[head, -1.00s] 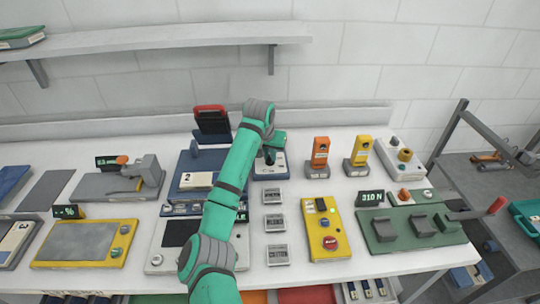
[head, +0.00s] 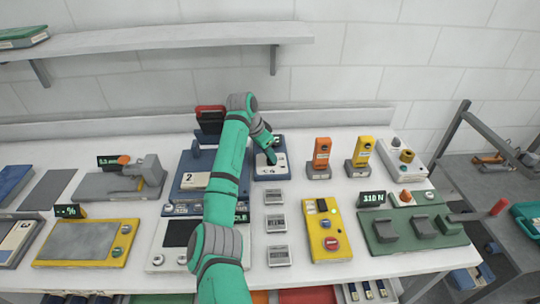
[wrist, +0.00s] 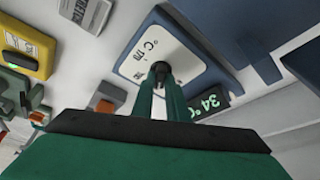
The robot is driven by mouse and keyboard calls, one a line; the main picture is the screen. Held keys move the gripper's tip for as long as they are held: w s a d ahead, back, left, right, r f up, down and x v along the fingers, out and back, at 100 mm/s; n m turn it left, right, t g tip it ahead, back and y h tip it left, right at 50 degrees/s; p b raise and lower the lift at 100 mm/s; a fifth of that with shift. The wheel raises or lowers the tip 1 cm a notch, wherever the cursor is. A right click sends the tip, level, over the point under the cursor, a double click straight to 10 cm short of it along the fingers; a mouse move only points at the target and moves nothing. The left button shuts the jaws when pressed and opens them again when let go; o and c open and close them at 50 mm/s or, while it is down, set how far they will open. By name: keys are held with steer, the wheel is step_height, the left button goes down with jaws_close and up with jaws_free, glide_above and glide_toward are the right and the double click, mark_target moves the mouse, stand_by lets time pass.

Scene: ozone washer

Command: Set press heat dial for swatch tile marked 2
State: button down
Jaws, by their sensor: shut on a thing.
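My gripper (head: 271,157) reaches down to a small blue control box (head: 262,177) with a white face, right of the blue press. In the wrist view my gripper (wrist: 160,72) is shut on a small dark dial (wrist: 160,66) on the white °C plate (wrist: 140,47); the fingers hide most of the dial and part of the markings. A green display (wrist: 208,102) beside it reads about 34°. The blue press (head: 187,163), with a raised red-topped part (head: 210,110), bears a pale swatch tile (head: 195,181) marked 2.
An orange device (head: 321,153) and a yellow one (head: 361,152) stand right of the control box. A shelf (head: 150,42) hangs above.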

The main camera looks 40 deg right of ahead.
stand_by(0.4)
steer(key=c, duration=1.7)
jaws_free()
steer(key=shift+c, duration=0.2)
steer(key=shift+r, duration=0.1)
steer(key=v, duration=1)
steer(key=shift+a+r, duration=0.25)
steer(key=shift+a, duration=0.05)
steer(key=shift+w, duration=0.1)
